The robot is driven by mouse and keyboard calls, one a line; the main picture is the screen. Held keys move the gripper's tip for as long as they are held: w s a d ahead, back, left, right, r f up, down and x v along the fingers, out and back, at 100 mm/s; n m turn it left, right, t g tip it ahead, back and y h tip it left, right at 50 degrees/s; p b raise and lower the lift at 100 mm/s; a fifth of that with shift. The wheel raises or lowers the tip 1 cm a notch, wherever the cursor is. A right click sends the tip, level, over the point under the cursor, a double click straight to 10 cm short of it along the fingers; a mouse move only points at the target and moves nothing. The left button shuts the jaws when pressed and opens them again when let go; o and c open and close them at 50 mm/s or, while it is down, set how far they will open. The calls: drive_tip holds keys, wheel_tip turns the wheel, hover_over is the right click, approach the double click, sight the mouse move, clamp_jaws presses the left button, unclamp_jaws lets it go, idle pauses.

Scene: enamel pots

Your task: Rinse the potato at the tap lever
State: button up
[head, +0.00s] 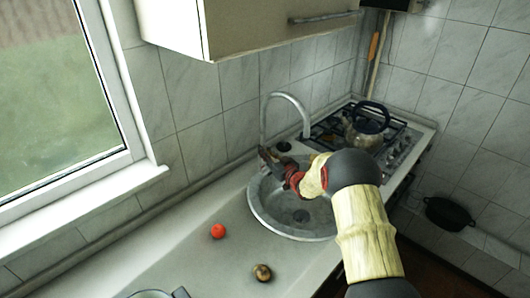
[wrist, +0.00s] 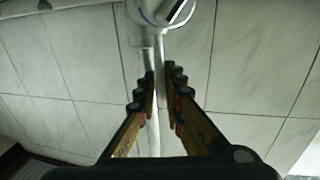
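A small brown roundish item that looks like the potato (head: 262,272) lies on the counter in front of the sink, well apart from my gripper. The curved grey tap (head: 285,97) rises behind the round metal sink (head: 262,218). My gripper (head: 268,157) is above the back left of the sink, near the tap. In the wrist view my gripper (wrist: 159,72) shows its two fingers with a narrow gap and nothing held between them. The tap's metal body (wrist: 152,14) with a dark part shows beyond the fingertips. The lever is not clearly made out in the head view.
A red tomato-like item (head: 218,231) lies on the counter (head: 185,258) left of the sink. A kettle (head: 366,128) stands on the gas hob (head: 400,145) to the right. A cupboard (head: 250,28) hangs above. A pot rim (head: 152,294) shows at the bottom edge.

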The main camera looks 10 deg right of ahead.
clamp_jaws()
idle(0.4)
drive_tip(key=b, duration=0.2)
drive_tip(key=shift+s+f+t+y+b, duration=0.2)
drive_tip(key=shift+s+t+y+b, duration=0.1)
drive_tip(key=shift+s+t+b, duration=0.1)
drive_tip(key=shift+s+r+n+b, duration=0.1)
drive_tip(key=shift+r+n+b, duration=0.05)
drive_tip(key=shift+n+b, duration=0.15)
drive_tip(key=shift+o, duration=0.9)
unclamp_jaws()
drive_tip(key=shift+s, duration=0.1)
drive_tip(key=v, duration=1.2)
